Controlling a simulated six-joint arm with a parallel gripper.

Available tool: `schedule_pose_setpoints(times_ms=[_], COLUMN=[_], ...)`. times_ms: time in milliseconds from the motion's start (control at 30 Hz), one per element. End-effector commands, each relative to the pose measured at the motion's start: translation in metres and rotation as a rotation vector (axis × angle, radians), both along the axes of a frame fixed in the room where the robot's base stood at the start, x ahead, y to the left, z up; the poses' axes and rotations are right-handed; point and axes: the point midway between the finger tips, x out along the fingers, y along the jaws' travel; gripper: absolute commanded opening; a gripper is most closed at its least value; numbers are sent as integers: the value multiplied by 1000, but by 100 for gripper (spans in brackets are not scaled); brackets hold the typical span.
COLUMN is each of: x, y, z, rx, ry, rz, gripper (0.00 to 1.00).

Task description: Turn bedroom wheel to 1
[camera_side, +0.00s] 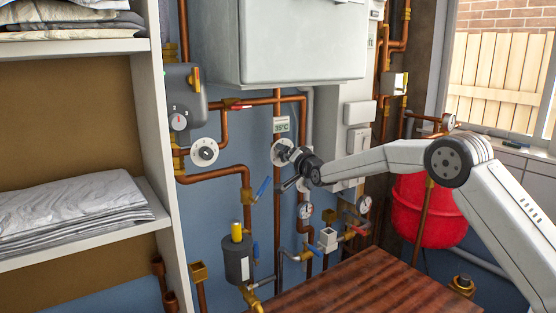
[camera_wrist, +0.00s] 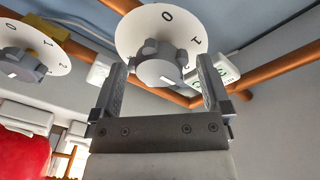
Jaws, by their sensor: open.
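In the wrist view, a round white dial (camera_wrist: 130,33) with the digits 0 and 1 carries a grey lobed knob (camera_wrist: 160,70) with a small white mark on its lower face. My gripper (camera_wrist: 161,63) is open, with one finger on each side of this knob; I cannot tell if they touch it. No bedroom label is legible, so I cannot tell if this is the bedroom wheel.
A second white dial (camera_wrist: 38,35) with a grey knob is at the left of the wrist view. In the side view, another dial (camera_side: 204,152), copper pipes (camera_side: 277,220) and a grey canister (camera_side: 238,262) are near. A red tank (camera_side: 412,212) stands behind my arm.

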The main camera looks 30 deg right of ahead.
Motion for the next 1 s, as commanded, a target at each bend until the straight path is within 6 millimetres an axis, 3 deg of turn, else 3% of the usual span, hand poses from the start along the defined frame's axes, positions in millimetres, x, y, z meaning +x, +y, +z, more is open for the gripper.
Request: schedule_pose_setpoints(times_ms=[100, 400, 733, 1000], x=[0, 0, 0, 0], y=[0, 0, 0, 0], z=[0, 0, 0, 0], rx=[0, 0, -34, -162], ry=[0, 0, 0, -1], rz=[0, 0, 0, -1], gripper=[94, 3, 3, 3])
